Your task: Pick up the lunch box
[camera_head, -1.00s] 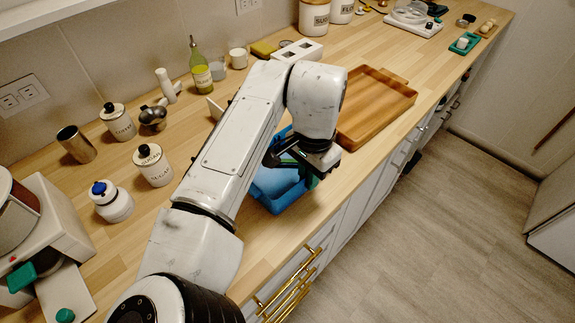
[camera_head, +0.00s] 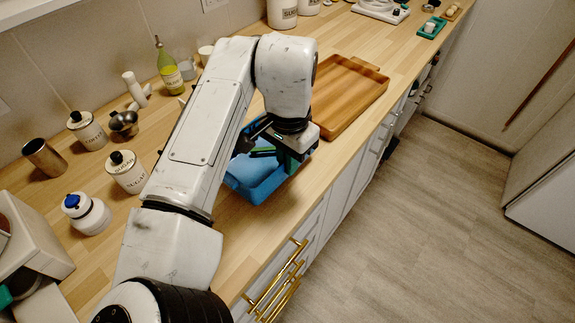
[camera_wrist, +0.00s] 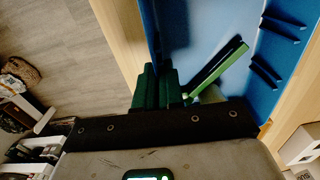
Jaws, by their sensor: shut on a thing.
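The lunch box is an open blue box (camera_head: 262,186) at the counter's front edge, in the middle of the head view. Part of it is hidden behind my arm and gripper. My gripper (camera_head: 289,162) is at its right, front side, with dark green fingers. In the wrist view the fingers (camera_wrist: 158,88) are shut at the box's side wall, and the blue interior (camera_wrist: 205,35) shows beside them. A light green strip (camera_wrist: 217,70) slants across the interior; I cannot tell what it is. Whether the box is clear of the counter is unclear.
A wooden tray (camera_head: 335,112) stands just beyond the box. Labelled jars (camera_head: 126,172), a metal cup (camera_head: 44,158), a blue-capped bottle (camera_head: 86,213) and a green bottle (camera_head: 169,68) stand at the left. Open floor (camera_head: 400,240) lies to the right.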

